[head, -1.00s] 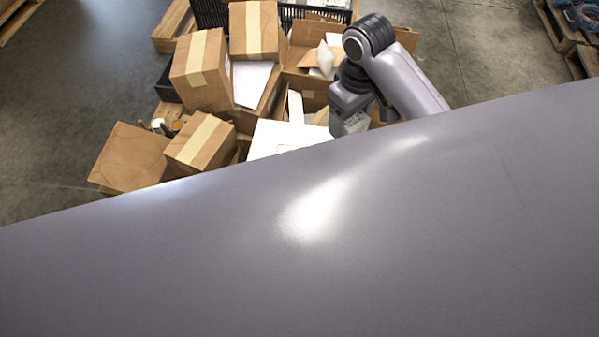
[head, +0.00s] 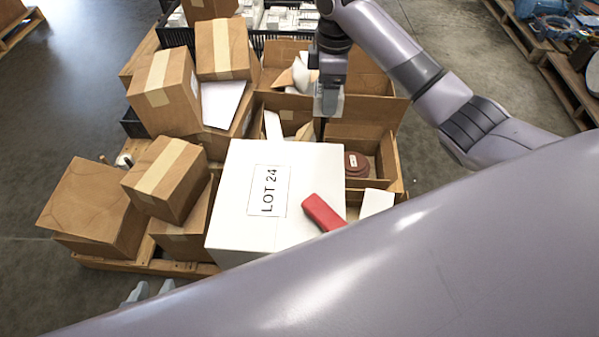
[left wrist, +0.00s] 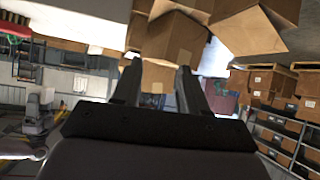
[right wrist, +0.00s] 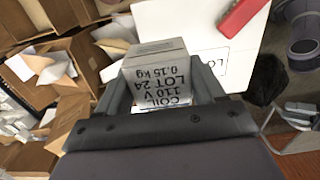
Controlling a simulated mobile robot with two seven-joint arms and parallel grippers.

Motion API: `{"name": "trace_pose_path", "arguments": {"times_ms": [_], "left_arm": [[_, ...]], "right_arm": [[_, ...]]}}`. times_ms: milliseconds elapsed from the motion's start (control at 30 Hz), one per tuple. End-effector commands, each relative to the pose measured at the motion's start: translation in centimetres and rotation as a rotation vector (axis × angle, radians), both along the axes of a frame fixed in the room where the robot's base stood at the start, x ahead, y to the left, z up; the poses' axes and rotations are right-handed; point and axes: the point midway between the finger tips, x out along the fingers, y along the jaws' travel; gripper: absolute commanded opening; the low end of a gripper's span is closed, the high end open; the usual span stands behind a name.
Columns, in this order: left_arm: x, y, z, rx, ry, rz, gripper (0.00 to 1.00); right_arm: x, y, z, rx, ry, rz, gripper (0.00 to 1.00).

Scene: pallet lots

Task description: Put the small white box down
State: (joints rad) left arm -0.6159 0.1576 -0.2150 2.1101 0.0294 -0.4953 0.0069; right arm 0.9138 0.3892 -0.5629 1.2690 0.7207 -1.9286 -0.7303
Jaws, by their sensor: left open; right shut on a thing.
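The small white box (right wrist: 158,72) is between the fingers of my right gripper (right wrist: 160,95) in the right wrist view. Its label reads COIL, 110 V, LOT 24, 0.15 kg. In the head view my right gripper (head: 329,100) points down above the open cardboard cartons, behind the large white box. The box it holds is mostly hidden there. The large white box (head: 230,210) bears a LOT 24 label and a red object (head: 323,212). My left gripper (head: 150,292) is at the lower left, partly hidden by my arm. The left wrist view shows its fingers (left wrist: 156,85) apart and empty.
Taped cardboard boxes (head: 165,90) are stacked on the left of the wooden pallet (head: 190,268). Open cartons (head: 365,75) stand behind and right of the large white box. A reddish-brown round thing (head: 356,163) sits in one compartment. Open floor (head: 60,110) lies to the left.

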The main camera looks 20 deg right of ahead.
Motion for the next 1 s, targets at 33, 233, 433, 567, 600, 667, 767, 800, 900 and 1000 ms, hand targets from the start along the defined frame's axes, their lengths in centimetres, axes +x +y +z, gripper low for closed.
{"name": "trace_pose_path", "arguments": {"times_ms": [33,233,433,567,600,667,767,800,900,1000], "left_arm": [[0.0,-0.1,-0.5,0.002,-0.001,-0.005,0.43],[0.2,-1.4,-0.4,-0.005,-0.03,-0.033,0.43],[0.6,-2.5,0.1,-0.013,-0.064,-0.059,0.43],[1.1,-3.1,1.0,-0.023,-0.092,-0.071,0.43],[1.2,-3.2,1.2,-0.028,-0.096,-0.072,0.43],[1.4,-3.2,1.4,-0.031,-0.101,-0.072,0.43],[1.4,-3.3,1.0,-0.035,-0.099,-0.073,0.43],[1.4,-3.3,0.8,-0.038,-0.097,-0.073,0.43],[1.3,-3.7,0.4,-0.067,-0.091,-0.076,0.43],[1.5,-4.3,0.6,-0.101,-0.093,-0.079,0.43]], "right_arm": [[-0.2,0.0,-1.8,-0.001,0.007,-0.001,0.33],[-0.2,0.0,-7.4,-0.001,0.006,-0.003,0.33],[-0.1,0.0,-12.1,0.0,0.004,-0.003,0.33],[-0.1,0.0,-13.7,-0.001,0.003,-0.003,0.33],[-0.1,0.0,-13.9,-0.001,0.002,-0.003,0.33],[-0.1,0.0,-14.1,0.0,0.001,-0.003,0.33],[-0.1,0.0,-15.0,-0.001,0.002,-0.002,0.33],[-0.1,0.0,-15.6,-0.002,0.003,-0.003,0.33],[-0.1,0.0,-17.3,-0.002,0.003,-0.002,0.33],[-0.1,0.0,-18.3,-0.001,0.002,-0.003,0.33]]}}
